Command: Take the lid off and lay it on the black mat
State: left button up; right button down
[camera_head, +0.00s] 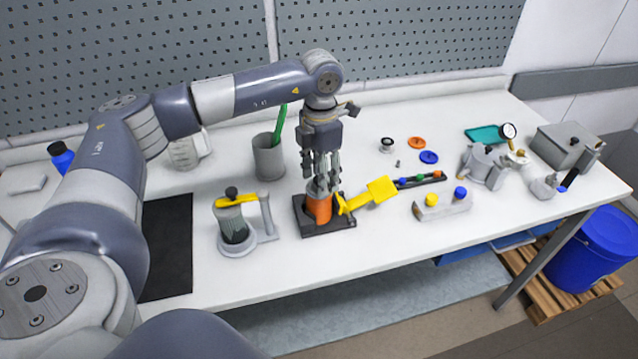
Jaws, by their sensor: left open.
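My left gripper (322,178) points down, open, directly over a small orange drum (319,207). A grey lid (317,189) appears to top the drum, and my fingers partly hide it. I cannot tell whether the fingertips touch the lid. The drum stands upright in a black base (308,226), with a yellow paddle-like handle (376,193) sticking out to the right. The black mat (168,244) lies bare on the table at the left; my arm covers part of its left side. My right gripper is out of view.
A grey pot with a black knob (233,226) and yellow lever stands between mat and drum. A grey cup (269,157) with a green tool stands behind. A grey block with yellow and blue knobs (443,206) and metal fittings (484,166) are to the right.

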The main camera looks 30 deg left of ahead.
pick_arm(q)
jog(key=shift+c, duration=0.6)
jog(key=c, duration=0.8)
jog(key=shift+o, duration=0.2)
jog(key=shift+r, duration=0.1)
